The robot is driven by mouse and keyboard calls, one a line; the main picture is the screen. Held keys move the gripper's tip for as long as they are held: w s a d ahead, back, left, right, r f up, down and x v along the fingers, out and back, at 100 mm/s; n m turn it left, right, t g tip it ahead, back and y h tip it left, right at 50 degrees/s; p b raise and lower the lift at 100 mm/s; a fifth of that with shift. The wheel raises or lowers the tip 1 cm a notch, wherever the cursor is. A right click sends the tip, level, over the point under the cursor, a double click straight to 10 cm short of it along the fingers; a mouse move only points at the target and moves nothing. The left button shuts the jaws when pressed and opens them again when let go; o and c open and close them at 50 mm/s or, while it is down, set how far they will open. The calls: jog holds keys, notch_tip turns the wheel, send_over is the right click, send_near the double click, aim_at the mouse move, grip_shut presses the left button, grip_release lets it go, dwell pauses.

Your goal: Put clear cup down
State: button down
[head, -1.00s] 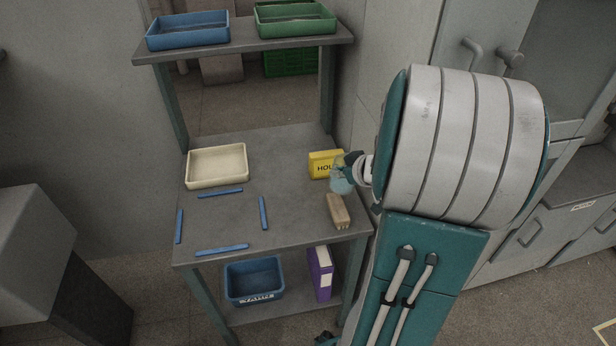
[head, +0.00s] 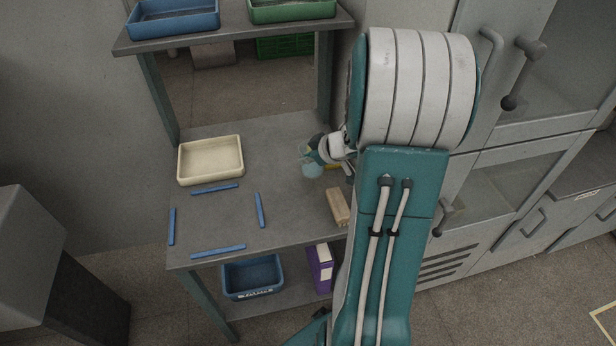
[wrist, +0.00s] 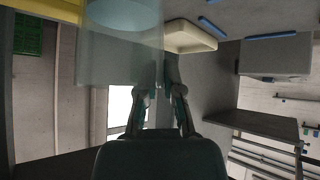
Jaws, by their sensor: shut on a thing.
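The clear cup (head: 312,169) is a pale, see-through bluish shape at my gripper (head: 318,150), over the right half of the grey table. In the wrist view the cup (wrist: 120,45) is a large translucent panel beyond the fingers, and my gripper (wrist: 160,88) is shut on it. I cannot tell exactly how high it is above the tabletop. Blue strips (head: 217,251) mark out a square on the left front of the table (head: 290,222). The strips lie well left of the cup.
A cream tray (head: 211,180) sits behind the strips. A tan block (head: 338,207) lies near the right edge, and a yellow box (head: 333,167) is mostly hidden by my gripper. An upper shelf (head: 235,34) holds blue and green trays. The area inside the strips is clear.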

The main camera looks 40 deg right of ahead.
aim_at(307, 175)
notch_tip(307, 175, down, 7)
jog(key=shift+d, duration=0.1)
jog(key=shift+f, duration=0.1)
dwell(0.3)
jog(key=c, duration=0.8)
grip_release()
jog(key=v, duration=0.7)
jog(key=shift+s+r, duration=0.2)
jog(key=shift+r, duration=0.1)
jog(key=shift+s, duration=0.1)
